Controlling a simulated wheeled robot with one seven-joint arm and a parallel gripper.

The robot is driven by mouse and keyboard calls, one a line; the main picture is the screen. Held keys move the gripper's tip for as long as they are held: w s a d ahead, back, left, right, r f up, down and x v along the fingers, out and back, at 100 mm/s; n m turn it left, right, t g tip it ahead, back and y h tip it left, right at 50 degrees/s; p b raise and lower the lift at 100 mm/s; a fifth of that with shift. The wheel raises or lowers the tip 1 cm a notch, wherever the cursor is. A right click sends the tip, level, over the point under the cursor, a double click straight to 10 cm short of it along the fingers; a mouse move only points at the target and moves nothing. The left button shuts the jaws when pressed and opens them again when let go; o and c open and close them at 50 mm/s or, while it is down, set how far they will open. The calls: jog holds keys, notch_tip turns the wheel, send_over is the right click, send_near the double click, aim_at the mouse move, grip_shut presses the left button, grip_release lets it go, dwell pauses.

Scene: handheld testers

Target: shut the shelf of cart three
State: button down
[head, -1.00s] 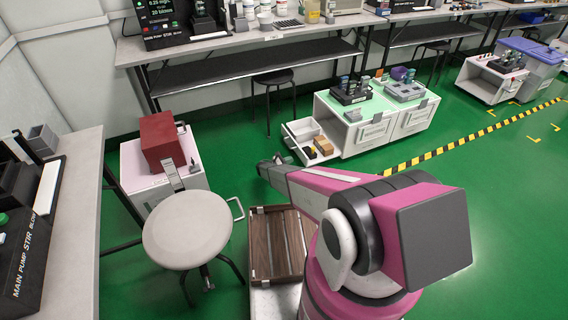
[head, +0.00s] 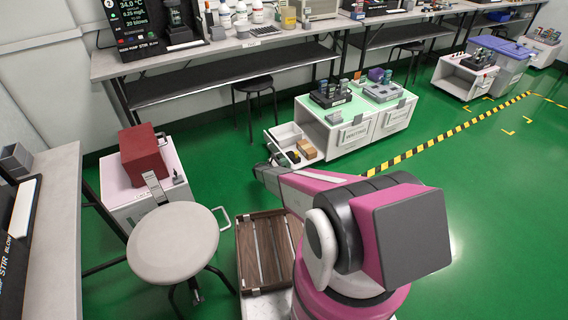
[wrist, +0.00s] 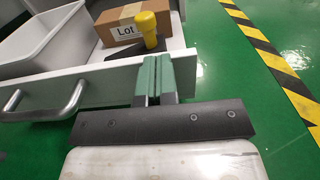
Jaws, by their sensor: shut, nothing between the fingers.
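A white cart with a green top (head: 318,110) has its shelf (head: 284,137) pulled out at its left end; I cannot read a cart number. In the wrist view the shelf's white front panel (wrist: 108,88) crosses the picture, with a metal handle (wrist: 45,103) at left. On the shelf are a white bin (wrist: 45,35), a brown "Lot" box (wrist: 122,24) and a yellow-handled tool (wrist: 148,28). My gripper (wrist: 152,68), with green fingers together and empty, is at the panel, right of the handle. I cannot tell whether it touches. In the head view my gripper is at the shelf's near side, partly hidden.
A round stool (head: 173,243) and a white cart with a red box (head: 144,153) stand at left. A wooden slatted crate (head: 250,255) is by my base. Yellow-black floor tape (head: 430,143) runs to the right. Green floor is open at right.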

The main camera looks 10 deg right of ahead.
jog(key=x, duration=2.7)
jog(key=shift+f, duration=0.1)
jog(key=shift+w+d, duration=0.1)
send_over(301, 162)
jog(key=shift+w+d, duration=0.1)
jog(key=shift+w, duration=0.05)
jog(key=s+a+r+m+g+y, duration=0.25)
jog(key=s+r+m, duration=0.35)
jog(key=s+r, duration=0.45)
jog(key=s+a+r+m+g+y, duration=0.1)
jog(key=s+r+m+g+y, duration=0.4)
jog(key=s+r, duration=0.6)
jog(key=s+a+r+m+t+y, duration=0.1)
jog(key=s+a+r+m+y, duration=0.4)
jog(key=s+r, duration=0.5)
jog(key=s+a+r+m+t+y, duration=0.1)
jog(key=s+a+r+m+y, duration=0.3)
jog(key=s+a+r, duration=0.5)
jog(key=s+r+m, duration=0.1)
jog(key=s+r, duration=0.1)
jog(key=s, duration=0.1)
jog(key=shift+s+a+m+y, duration=0.2)
jog(key=shift+s+m+y, duration=0.05)
jog(key=shift+m+y, duration=0.1)
